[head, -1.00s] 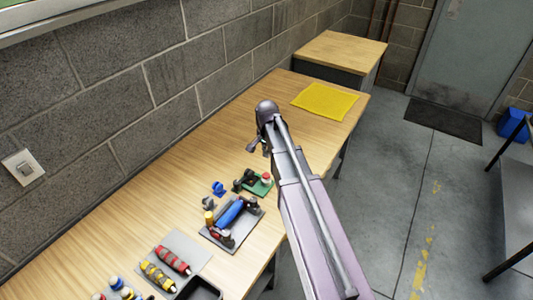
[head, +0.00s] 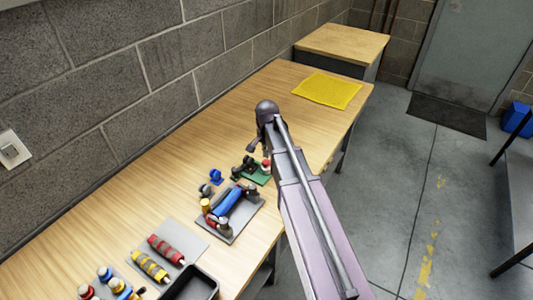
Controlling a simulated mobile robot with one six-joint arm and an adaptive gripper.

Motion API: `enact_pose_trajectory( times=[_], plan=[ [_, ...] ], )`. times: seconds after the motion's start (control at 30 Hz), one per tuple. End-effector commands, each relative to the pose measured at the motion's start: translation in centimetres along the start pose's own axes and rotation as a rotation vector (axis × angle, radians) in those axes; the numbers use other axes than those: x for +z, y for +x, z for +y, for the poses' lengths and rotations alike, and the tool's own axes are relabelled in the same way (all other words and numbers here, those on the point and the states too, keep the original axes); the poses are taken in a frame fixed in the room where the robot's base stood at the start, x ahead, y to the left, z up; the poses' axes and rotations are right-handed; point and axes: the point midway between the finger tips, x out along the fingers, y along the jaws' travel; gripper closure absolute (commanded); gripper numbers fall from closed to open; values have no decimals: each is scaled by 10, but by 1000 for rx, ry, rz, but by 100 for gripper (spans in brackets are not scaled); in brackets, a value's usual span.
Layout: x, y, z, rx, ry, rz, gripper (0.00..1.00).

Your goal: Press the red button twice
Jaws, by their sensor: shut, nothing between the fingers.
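A small red button (head: 266,162) tops a white piece on a green base (head: 258,177) in the head view, near the table's front edge. The arm partly covers its right side. A dark fitting (head: 243,168) stands on the same base, to the button's left. My gripper (head: 250,149) is shut and empty. It appears just above and left of the button in the picture; its height over the table is hard to judge.
A blue cylinder on a grey plate (head: 229,238), red and yellow rollers (head: 166,250) and a black tray (head: 192,291) lie nearer. A yellow cloth (head: 327,90) lies at the far end. The table (head: 150,188) is clear along the wall.

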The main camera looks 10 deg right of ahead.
Motion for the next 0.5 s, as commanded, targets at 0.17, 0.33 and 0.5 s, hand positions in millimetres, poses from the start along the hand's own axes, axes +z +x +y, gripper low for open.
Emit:
enact_pose_trajectory(
  times=[0.17, 0.33, 0.5],
  plan=[
    [0, 16, 0, 0, 0, 0, 100],
    [0, 23, 0, 0, 0, 0, 100],
    [0, 25, 0, 0, 0, 0, 100]
  ],
)
